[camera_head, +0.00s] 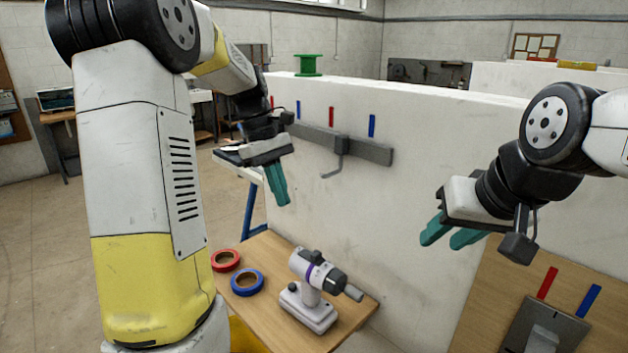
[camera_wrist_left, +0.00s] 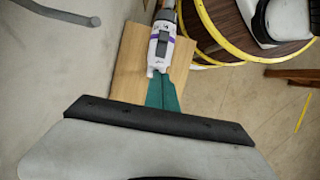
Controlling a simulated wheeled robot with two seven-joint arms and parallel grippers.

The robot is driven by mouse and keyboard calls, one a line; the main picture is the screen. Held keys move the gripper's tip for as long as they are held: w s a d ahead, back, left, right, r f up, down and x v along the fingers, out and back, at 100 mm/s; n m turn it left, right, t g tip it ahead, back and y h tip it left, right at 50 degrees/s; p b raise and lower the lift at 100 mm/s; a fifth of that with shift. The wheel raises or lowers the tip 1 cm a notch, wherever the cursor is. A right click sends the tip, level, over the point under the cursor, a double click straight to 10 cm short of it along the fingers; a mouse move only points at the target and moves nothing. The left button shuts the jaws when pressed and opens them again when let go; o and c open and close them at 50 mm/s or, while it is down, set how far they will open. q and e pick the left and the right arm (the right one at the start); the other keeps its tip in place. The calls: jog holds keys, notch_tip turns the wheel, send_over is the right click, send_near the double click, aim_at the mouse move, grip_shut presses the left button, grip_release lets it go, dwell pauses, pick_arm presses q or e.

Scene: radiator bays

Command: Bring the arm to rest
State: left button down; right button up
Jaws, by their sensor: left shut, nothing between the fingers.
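My left gripper (camera_head: 279,186) hangs in front of the white wall, above the small wooden table, with its teal fingers together and nothing between them. Its fingers also show in the left wrist view (camera_wrist_left: 161,92), pointing toward the drill from above. My right gripper (camera_head: 450,236) is at the right, in front of the wall, with its two teal fingers apart and nothing seen between them. The white and purple drill (camera_head: 318,282) stands upright on its base on the table. It also shows in the left wrist view (camera_wrist_left: 160,45).
A red tape roll (camera_head: 226,260) and a blue tape roll (camera_head: 247,282) lie on the wooden table (camera_head: 270,252). A grey rail with a hook (camera_head: 365,147) is on the white wall (camera_head: 420,180). A green spool (camera_head: 308,65) stands on the wall's top. A wooden panel (camera_head: 484,310) is at lower right.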

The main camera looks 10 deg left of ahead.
pick_arm(q)
jog(key=s+d+r+m+t, duration=0.1)
jog(key=s+m+t, duration=0.3)
jog(key=s, duration=0.5)
jog(key=s+d+r+m+t+y, duration=0.1)
jog(key=s+r+m+t, duration=0.2)
jog(key=s+m, duration=0.4)
jog(key=shift+s+t, duration=0.7)
jog(key=shift+s, duration=0.25)
